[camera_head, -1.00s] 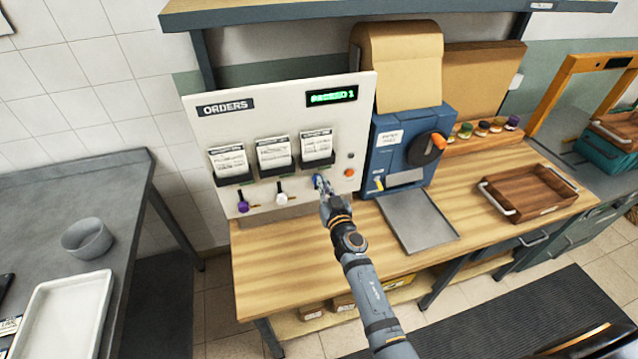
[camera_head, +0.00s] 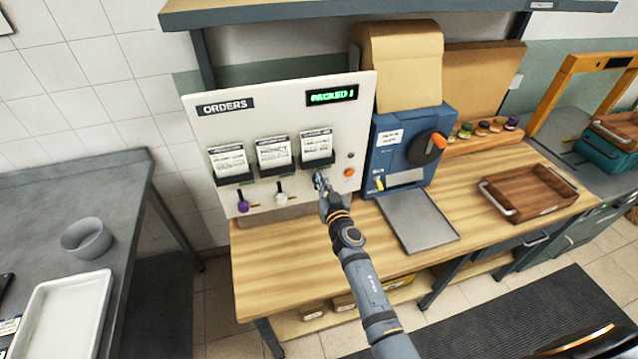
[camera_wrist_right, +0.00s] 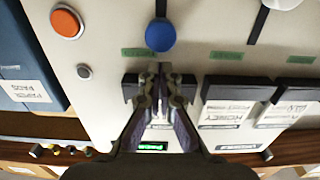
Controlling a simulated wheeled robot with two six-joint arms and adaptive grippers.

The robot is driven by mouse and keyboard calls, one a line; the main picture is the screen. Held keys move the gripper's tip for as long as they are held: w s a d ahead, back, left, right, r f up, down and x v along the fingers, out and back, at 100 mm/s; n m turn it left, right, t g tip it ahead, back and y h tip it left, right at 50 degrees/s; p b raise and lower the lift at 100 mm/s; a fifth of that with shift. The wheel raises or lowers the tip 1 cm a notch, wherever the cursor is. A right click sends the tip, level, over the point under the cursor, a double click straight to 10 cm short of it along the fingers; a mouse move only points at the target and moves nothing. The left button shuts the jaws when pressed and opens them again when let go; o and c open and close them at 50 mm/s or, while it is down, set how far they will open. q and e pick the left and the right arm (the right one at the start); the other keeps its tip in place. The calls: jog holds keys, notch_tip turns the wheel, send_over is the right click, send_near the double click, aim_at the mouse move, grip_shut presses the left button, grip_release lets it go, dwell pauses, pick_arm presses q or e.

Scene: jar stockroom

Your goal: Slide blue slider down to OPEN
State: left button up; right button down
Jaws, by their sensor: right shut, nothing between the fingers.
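The blue slider (camera_wrist_right: 161,34) is a round blue knob on the white ORDERS panel (camera_head: 212,130). In the right wrist view, which shows the panel upside down, its dark slot runs from the knob to the top edge, the panel's lower side. My right gripper (camera_wrist_right: 160,72) is shut and empty, its tips just on the panel-upper side of the knob. I cannot tell if they touch it. In the head view the right gripper (camera_head: 321,183) covers most of the blue slider. The left gripper is not in view.
A purple slider (camera_head: 243,205) and a white slider (camera_head: 281,198) are left of the gripper. An orange button (camera_head: 349,173) is close on its right. A blue machine (camera_head: 400,150) stands beside the panel. The wooden worktop (camera_head: 290,255) below is mostly clear.

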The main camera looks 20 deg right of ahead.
jog(key=shift+w+b, duration=0.35)
jog(key=shift+w, duration=1.3)
jog(key=shift+s, duration=0.4)
jog(key=shift+f+b, duration=2.7)
jog(key=shift+f, duration=0.15)
jog(key=s+r+p, duration=0.1)
jog(key=s+p, duration=0.2)
jog(key=s, duration=0.7)
jog(key=shift+r, duration=0.3)
jog(key=shift+d, duration=0.1)
